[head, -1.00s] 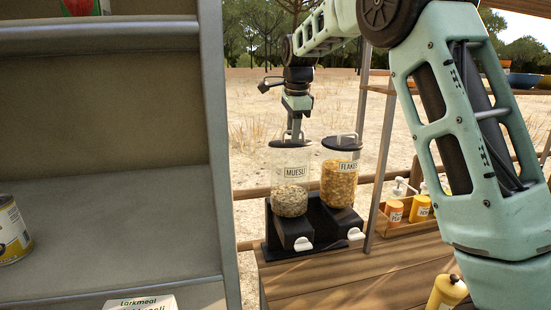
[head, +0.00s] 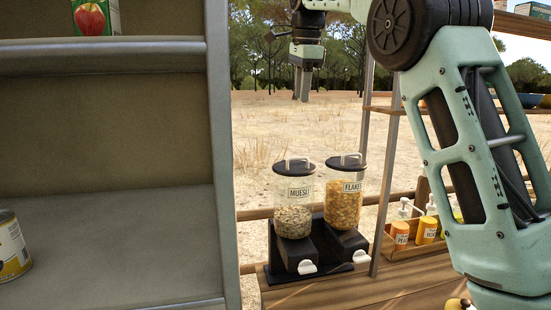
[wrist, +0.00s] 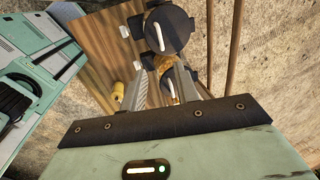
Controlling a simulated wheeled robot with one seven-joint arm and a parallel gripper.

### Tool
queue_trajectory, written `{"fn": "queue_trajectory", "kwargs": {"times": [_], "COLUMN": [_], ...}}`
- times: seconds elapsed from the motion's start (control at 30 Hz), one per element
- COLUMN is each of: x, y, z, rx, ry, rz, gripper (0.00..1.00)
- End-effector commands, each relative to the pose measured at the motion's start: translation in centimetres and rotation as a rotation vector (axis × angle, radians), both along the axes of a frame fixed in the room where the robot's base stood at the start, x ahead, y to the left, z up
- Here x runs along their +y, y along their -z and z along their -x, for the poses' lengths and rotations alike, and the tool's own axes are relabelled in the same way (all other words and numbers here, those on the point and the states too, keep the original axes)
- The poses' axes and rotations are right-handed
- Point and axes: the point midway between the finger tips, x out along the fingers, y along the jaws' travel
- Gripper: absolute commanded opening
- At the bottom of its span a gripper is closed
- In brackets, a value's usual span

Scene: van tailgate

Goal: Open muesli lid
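The muesli dispenser (head: 295,215) is a clear jar with a "MUESLI" label, standing on a black base. Its dark lid (head: 292,168) with a pale loop handle sits on top of the jar. In the wrist view I see this lid (wrist: 168,30) from above, near the top. The flakes dispenser (head: 343,208) stands right beside it, with its own dark lid (head: 346,161) on. My gripper (head: 303,97) hangs pointing down, well above the muesli lid and apart from it. In the wrist view my gripper (wrist: 165,80) has its fingers apart, with nothing held between them.
A crate of sauce bottles (head: 416,233) stands right of the dispensers on the wooden counter (head: 335,290). A shelf post (head: 386,170) rises between them.

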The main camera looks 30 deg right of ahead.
Motion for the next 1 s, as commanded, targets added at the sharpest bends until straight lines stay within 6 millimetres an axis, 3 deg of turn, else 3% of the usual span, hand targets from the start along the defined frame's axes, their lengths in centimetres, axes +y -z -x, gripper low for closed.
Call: {"fn": "queue_trajectory", "kwargs": {"times": [0.07,0.27,0.67,1.0], "x": [0.1,1.4,5.1,8.3], "y": [-0.5,2.1,8.0,13.0], "z": [0.1,0.1,1.0,2.9], "rx": [0.002,0.01,0.017,0.018], "ry": [-0.01,-0.146,-0.479,-0.753], "rz": [0.0,0.004,0.025,0.051], "gripper": [0.31,0.31,0.31,0.31]}}
